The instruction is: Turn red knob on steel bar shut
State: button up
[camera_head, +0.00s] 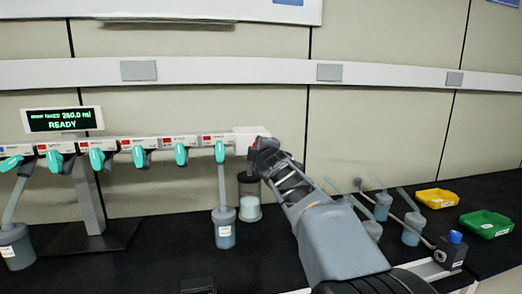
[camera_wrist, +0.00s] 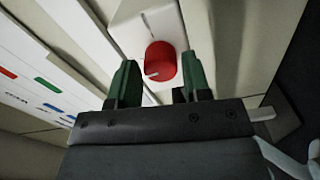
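The red knob (camera_wrist: 160,62) shows in the wrist view on a pale end block (camera_wrist: 135,25) of the bar. It has a white pointer mark on its lower left side. My gripper (camera_wrist: 158,78) is open, with its two green-tipped fingers on either side of the knob's near part, and a gap shows at each side. In the head view my gripper (camera_head: 262,152) is at the right end of the bar (camera_head: 150,143). There it hides most of the knob, and only a bit of red shows beside the fingers.
Teal valve handles (camera_head: 139,156) line the bar, with a flask (camera_head: 224,228) hanging below. A display reading READY (camera_head: 64,120) stands at left. A dark-topped cylinder (camera_head: 249,190) is just below my gripper. Flasks (camera_head: 383,207), a yellow bin (camera_head: 436,198) and a green bin (camera_head: 486,223) stand at right.

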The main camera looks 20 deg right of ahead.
jog(key=shift+o, duration=1.4)
jog(key=s+a+p, duration=0.2)
jog(key=s, duration=1.1)
jog(key=shift+s+a, duration=0.3)
jog(key=shift+a, duration=0.05)
